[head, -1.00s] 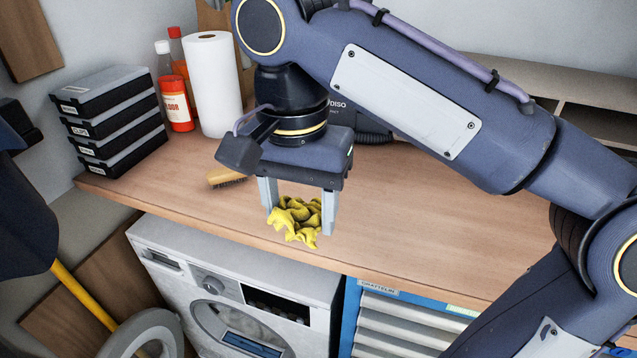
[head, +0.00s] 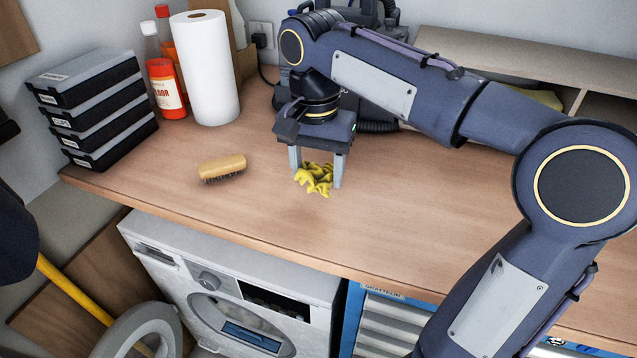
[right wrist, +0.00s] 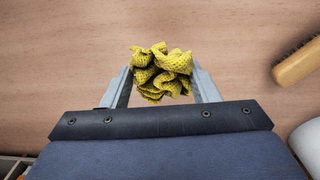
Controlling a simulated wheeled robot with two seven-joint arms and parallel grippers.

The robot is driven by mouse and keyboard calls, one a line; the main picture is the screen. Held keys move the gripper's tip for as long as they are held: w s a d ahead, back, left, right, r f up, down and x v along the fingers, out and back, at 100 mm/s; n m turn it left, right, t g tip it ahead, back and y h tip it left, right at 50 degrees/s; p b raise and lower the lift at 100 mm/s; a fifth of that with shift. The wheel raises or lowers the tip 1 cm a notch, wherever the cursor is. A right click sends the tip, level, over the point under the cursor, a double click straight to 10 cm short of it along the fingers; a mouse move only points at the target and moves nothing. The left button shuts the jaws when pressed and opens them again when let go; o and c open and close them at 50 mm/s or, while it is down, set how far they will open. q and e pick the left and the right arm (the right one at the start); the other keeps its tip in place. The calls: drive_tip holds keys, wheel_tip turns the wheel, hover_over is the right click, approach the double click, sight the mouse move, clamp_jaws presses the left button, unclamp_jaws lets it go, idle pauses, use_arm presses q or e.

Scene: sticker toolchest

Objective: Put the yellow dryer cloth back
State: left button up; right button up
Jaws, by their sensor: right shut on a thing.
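The yellow dryer cloth (head: 316,179) is a crumpled, textured bundle between the fingers of my right gripper (head: 316,178). The gripper is shut on it and points down above the wooden worktop (head: 440,210). In the right wrist view the cloth (right wrist: 161,72) sits between the two grey fingertips (right wrist: 163,78) with wood behind it. The gap between cloth and worktop is hard to judge. My left gripper does not show.
A wooden brush (head: 222,167) lies on the worktop left of my right gripper. A paper roll (head: 206,70), red bottles (head: 165,88) and stacked cases (head: 95,110) stand at the back left. A shelf unit (head: 480,60) with compartments stands at the back right. A washing machine (head: 225,285) is below.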

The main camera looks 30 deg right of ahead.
sight(318, 198)
drive_tip(key=shift+w+d+f, duration=0.3)
drive_tip(key=shift+w+f, duration=0.05)
drive_tip(key=shift+f, duration=0.25)
drive_tip(key=shift+w+d+f, duration=0.15)
drive_tip(key=shift+f, duration=1.55)
drive_tip(key=shift+f, duration=0.1)
drive_tip(key=o, duration=1)
wheel_tip(318, 198, up, 12)
drive_tip(key=shift+w+r+p, duration=0.1)
drive_tip(key=shift+p, duration=0.8)
